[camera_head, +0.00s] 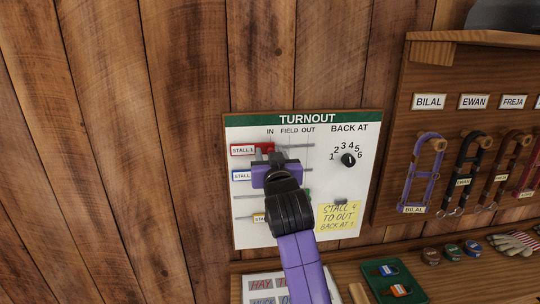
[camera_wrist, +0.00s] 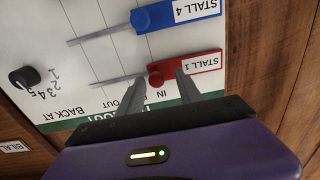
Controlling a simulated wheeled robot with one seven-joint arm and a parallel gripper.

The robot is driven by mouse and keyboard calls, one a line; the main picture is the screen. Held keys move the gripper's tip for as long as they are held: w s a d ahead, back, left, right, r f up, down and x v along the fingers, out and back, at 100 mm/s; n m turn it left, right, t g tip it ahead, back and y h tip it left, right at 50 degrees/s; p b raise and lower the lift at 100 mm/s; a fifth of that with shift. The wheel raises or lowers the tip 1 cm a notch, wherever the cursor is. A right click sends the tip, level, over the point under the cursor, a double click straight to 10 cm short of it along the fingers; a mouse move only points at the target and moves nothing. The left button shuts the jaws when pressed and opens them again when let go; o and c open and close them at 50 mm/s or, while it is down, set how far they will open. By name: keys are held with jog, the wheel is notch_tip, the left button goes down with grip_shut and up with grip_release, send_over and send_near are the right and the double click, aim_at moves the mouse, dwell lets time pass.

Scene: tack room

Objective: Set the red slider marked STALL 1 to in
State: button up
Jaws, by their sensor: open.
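The red STALL 1 slider knob (camera_wrist: 156,76) sits under the word IN on the white TURNOUT board (camera_head: 245,215), beside its red STALL 1 label (camera_wrist: 197,66). In the head view the red label (camera_head: 241,150) is at the board's upper left, and my gripper (camera_head: 274,157) partly hides the knob. In the wrist view, which is upside down, my gripper (camera_wrist: 161,78) is open with its fingers on either side of the knob. The left finger is very close to the knob; I cannot tell if it touches. A clear gap shows to the right finger.
A blue STALL 4 slider (camera_wrist: 140,20) lies on the adjacent row. A black BACK AT dial (camera_head: 348,160) and a yellow note (camera_head: 338,216) are on the board's right. Halters hang on a rack (camera_head: 392,180) further right. A shelf with small items is below.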

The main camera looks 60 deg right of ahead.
jog(key=b+v, duration=0.1)
jog(key=v, duration=0.6)
jog(key=shift+a+b, duration=0.25)
jog(key=shift+b, duration=0.1)
jog(key=shift+s, duration=0.1)
notch_tip(320, 180, up, 4)
jog(key=a+n+t, duration=0.1)
jog(key=a+t, duration=0.1)
jog(key=t, duration=0.1)
jog(key=s+a+f+n+t+y, duration=0.2)
jog(key=a+f+n+t+y, duration=0.15)
jog(key=a+f, duration=0.35)
jog(key=s+a+f+n+t+y, duration=0.2)
jog(key=a+f+n+y, duration=0.25)
jog(key=a, duration=0.55)
jog(key=s+a+f+g+y, duration=0.2)
jog(key=s+a+f, duration=0.4)
jog(key=s, duration=0.6)
jog(key=s+a+f+g+y, duration=0.3)
jog(key=s+a+f, duration=0.3)
jog(key=s+f, duration=0.5)
jog(key=shift+s+n+y, duration=0.3)
jog(key=shift+s+n, duration=0.1)
jog(key=shift+s, duration=0.1)
